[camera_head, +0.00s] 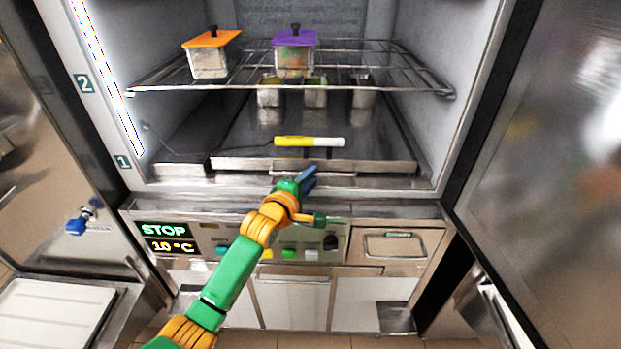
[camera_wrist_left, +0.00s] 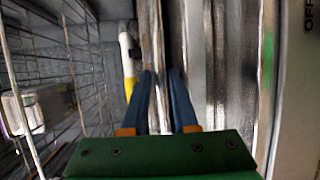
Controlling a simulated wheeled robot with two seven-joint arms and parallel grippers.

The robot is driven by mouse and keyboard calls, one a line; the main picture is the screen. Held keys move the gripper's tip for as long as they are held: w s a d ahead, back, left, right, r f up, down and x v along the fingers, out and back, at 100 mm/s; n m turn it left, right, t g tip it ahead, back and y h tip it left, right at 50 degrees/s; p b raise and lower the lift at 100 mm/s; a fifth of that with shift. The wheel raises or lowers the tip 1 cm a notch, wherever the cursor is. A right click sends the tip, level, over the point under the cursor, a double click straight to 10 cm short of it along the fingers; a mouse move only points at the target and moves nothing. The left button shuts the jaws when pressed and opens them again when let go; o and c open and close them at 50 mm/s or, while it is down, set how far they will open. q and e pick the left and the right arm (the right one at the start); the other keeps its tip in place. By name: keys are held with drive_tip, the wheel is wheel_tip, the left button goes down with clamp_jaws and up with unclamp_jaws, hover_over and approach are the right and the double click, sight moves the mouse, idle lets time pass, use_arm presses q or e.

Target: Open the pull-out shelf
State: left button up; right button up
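The pull-out shelf (camera_head: 240,163) is a flat metal tray low inside the freezer, pushed back within the chamber, with a raised front lip. My left gripper (camera_head: 309,179) is at the middle of this front edge, its blue fingers pointing into the freezer. In the left wrist view the two blue fingers (camera_wrist_left: 162,76) are apart, with the metal strip of the shelf front (camera_wrist_left: 154,40) running between them. Whether they touch it is not clear. My right gripper is in neither view.
A yellow and white marker (camera_head: 310,141) lies on the shelf near its front. Several metal containers stand behind it. A wire rack (camera_head: 350,88) above holds an orange-lidded box (camera_head: 210,60) and a purple-lidded box (camera_head: 294,58). Open doors flank both sides; a control panel (camera_head: 215,240) sits below.

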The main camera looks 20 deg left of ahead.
use_arm(q)
clamp_jaws()
idle(1.4)
